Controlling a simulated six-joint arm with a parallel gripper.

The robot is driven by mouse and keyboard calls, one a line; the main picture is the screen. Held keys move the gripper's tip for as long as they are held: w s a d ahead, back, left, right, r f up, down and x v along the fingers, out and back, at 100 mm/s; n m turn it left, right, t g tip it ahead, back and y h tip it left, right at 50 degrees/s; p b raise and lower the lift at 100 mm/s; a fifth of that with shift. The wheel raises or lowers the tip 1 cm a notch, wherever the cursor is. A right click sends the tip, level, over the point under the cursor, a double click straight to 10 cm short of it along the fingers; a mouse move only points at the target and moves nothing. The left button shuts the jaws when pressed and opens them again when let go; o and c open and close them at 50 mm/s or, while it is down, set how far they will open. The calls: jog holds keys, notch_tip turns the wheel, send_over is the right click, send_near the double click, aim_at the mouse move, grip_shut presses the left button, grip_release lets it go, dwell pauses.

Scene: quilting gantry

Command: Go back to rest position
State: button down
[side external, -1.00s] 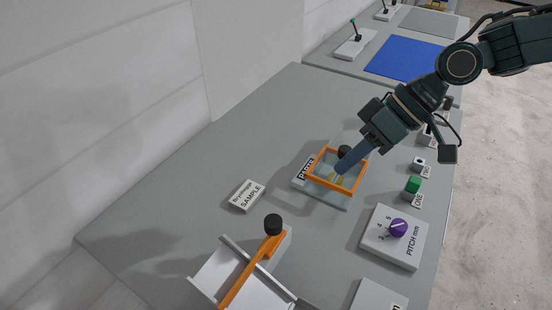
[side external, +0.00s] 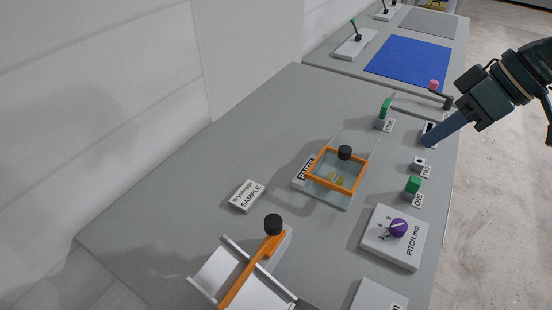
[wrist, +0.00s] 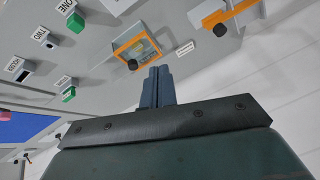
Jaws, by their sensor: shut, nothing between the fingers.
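My gripper (side external: 428,140) is shut and empty, its blue fingers together. In the side external view it is at the right edge of the grey table, in front of a partly hidden switch block. Its fingertips also show in the wrist view (wrist: 158,72), with the table beyond them. The orange-framed parts tray (side external: 312,177) with a black knob (side external: 345,152) lies on the table, left of my gripper and apart from it. Small yellowish parts (side external: 336,178) lie inside the frame.
A green block (side external: 385,107), a grey block marked TWO (side external: 418,164), a green block marked ONE (side external: 412,184) and a purple pitch dial (side external: 398,228) line the right side. An orange lever (side external: 250,270) is at the front. A blue mat (side external: 405,58) lies behind.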

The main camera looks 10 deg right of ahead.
jog(key=s+d+r+m+t+h, duration=0.2)
jog(key=s+d+m+h, duration=0.3)
jog(key=s+d, duration=1.1)
jog(key=shift+s+d+m, duration=0.25)
jog(key=shift+d+m, duration=0.05)
jog(key=shift+d, duration=0.25)
jog(key=c, duration=2.1)
grip_release()
